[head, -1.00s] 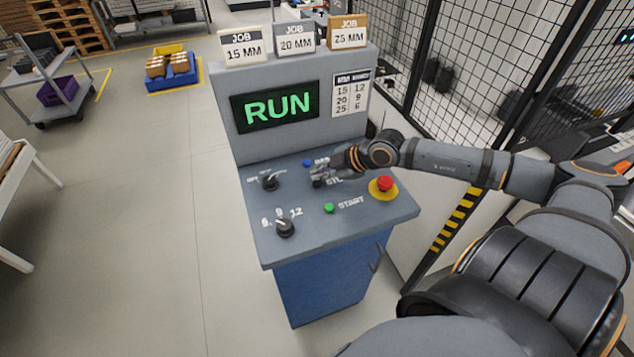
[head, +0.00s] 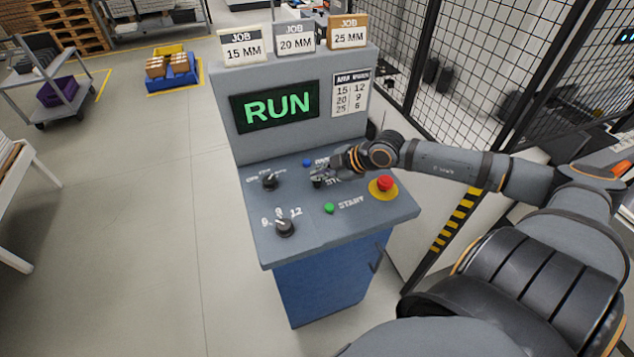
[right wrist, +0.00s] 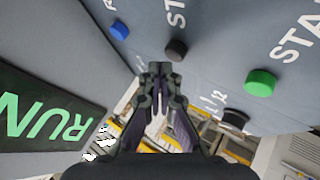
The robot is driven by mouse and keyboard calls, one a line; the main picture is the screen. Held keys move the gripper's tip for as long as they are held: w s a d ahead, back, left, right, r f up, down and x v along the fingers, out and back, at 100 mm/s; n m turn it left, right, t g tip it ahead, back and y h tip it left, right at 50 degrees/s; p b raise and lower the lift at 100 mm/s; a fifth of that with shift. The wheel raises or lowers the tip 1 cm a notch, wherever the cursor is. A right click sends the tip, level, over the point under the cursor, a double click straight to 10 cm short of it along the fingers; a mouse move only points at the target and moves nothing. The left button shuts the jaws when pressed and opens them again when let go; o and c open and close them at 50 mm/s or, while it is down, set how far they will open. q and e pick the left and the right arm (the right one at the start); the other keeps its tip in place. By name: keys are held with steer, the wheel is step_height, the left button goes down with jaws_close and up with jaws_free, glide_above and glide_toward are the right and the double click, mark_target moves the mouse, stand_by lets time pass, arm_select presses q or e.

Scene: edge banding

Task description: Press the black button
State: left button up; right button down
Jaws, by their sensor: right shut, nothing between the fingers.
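The black button (head: 317,183) is on the grey sloped panel, beside a label starting "ST" that my right gripper partly covers. It shows clearly in the right wrist view (right wrist: 176,49) as a short dark cylinder. My right gripper (head: 319,173) is shut and empty, its fingertips close to the black button. In the right wrist view its fingertips (right wrist: 159,70) appear just below and left of the button, with a small gap in the picture. Whether they touch it in the head view is hard to tell. My left gripper is not in view.
On the panel are a blue button (head: 307,163), green START button (head: 329,208), red emergency stop (head: 384,184) on a yellow base and two black knobs (head: 270,182) (head: 285,228). The screen (head: 277,106) reads RUN. A mesh fence (head: 470,60) stands behind my right arm.

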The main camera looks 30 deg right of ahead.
mark_target(320, 183)
steer(key=shift+f+b, duration=0.35)
steer(key=shift+f, duration=0.35)
stand_by(0.6)
steer(key=shift+r+p, duration=0.9)
steer(key=shift+p, duration=0.15)
step_height(320, 183, up, 5)
steer(key=p, duration=0.6)
steer(key=shift+r, duration=0.15)
stand_by(0.5)
